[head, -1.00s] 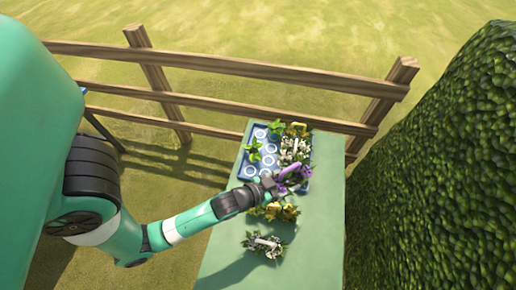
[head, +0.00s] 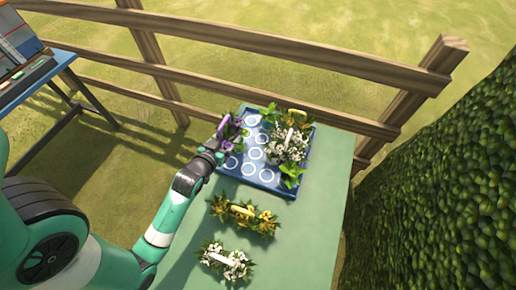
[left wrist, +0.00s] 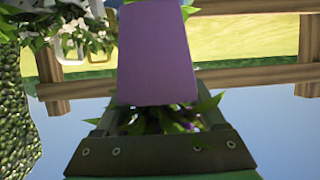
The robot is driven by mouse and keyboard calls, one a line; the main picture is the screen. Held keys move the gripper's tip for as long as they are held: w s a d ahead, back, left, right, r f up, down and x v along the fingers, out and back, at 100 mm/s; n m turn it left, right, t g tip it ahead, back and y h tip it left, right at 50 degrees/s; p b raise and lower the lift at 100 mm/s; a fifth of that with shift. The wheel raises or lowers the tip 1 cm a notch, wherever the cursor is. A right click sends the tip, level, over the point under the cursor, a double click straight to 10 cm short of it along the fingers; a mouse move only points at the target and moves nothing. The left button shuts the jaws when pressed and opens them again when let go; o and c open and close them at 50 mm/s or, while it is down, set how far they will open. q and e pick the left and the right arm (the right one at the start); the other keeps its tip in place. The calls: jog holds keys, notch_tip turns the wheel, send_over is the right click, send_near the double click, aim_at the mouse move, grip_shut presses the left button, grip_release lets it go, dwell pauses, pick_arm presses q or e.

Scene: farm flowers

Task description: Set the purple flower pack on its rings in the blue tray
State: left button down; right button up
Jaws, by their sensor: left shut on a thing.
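My left gripper (head: 213,152) is shut on the purple flower pack (head: 230,133). The pack is at the left edge of the blue tray (head: 247,185); I cannot tell whether it touches the tray. White rings (head: 252,167) show bare in the tray's left and middle part. In the left wrist view, the pack's purple handle (left wrist: 158,50) stands out from between the jaws, with leaves and a few purple petals at its base. My right gripper is not in view.
The tray also holds white flowers (head: 287,146), yellow flowers (head: 296,114) and green plants (head: 291,176). A yellow pack (head: 243,215) and a white pack (head: 226,262) stand on the green table (head: 300,235). A wooden fence (head: 290,52) runs behind; a hedge (head: 450,190) is at right.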

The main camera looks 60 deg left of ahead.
pick_arm(q)
jog(key=w+a+f+b, duration=0.1)
jog(key=w+f+b, duration=0.1)
jog(key=w+f, duration=0.1)
jog(key=w+a+f+b, duration=0.1)
jog(key=w+f+b, duration=0.2)
jog(key=w, duration=0.2)
jog(key=w+a+f+b, duration=0.1)
jog(key=w+f+b, duration=0.1)
jog(key=w, duration=0.3)
jog(key=shift+a+f, duration=0.3)
jog(key=shift+f, duration=0.3)
jog(key=shift+w+f+b, duration=0.2)
jog(key=shift+f+b, duration=1)
jog(key=shift+f, duration=0.65)
jog(key=shift+w+f, duration=0.1)
jog(key=shift+f, duration=0.05)
jog(key=shift+c, duration=1.2)
grip_release()
